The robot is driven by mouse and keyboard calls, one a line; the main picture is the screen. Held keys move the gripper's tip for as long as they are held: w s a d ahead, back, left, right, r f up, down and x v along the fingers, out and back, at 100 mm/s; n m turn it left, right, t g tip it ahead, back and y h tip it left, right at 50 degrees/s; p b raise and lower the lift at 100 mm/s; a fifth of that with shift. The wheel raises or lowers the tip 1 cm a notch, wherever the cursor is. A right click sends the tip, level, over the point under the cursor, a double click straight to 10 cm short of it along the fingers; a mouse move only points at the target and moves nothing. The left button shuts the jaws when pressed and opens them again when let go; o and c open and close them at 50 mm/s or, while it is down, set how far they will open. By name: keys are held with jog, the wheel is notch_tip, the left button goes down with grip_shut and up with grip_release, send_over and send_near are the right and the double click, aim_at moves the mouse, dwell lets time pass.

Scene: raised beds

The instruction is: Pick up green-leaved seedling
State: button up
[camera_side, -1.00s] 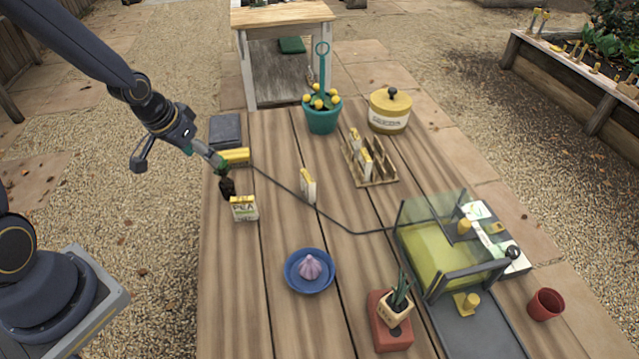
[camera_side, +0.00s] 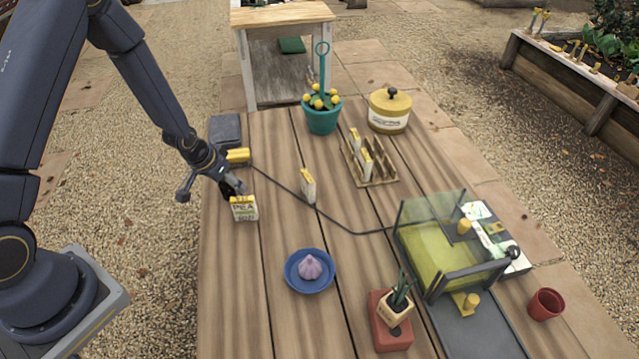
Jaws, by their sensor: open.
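My gripper (camera_side: 234,188) is open and low at the left edge of the wooden table, just behind the upright pea seed packet (camera_side: 243,208). The small green-leaved seedling with a dark root plug, visible at this spot in the earlier frame, is now hidden by my gripper and wrist. I cannot tell whether the fingers are around it or touching it. Another green-leaved plant (camera_side: 402,289) stands in a cream pot on a terracotta-coloured block, far to the right of my gripper.
A yellow object (camera_side: 238,156) and a dark box (camera_side: 225,130) lie behind my gripper. A dark cable (camera_side: 300,197) crosses the table. A seed packet (camera_side: 308,186) stands to the right. A blue dish (camera_side: 310,271) sits nearer; bare table lies around it.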

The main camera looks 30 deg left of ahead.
jog(key=c, duration=1)
jog(key=shift+o, duration=0.2)
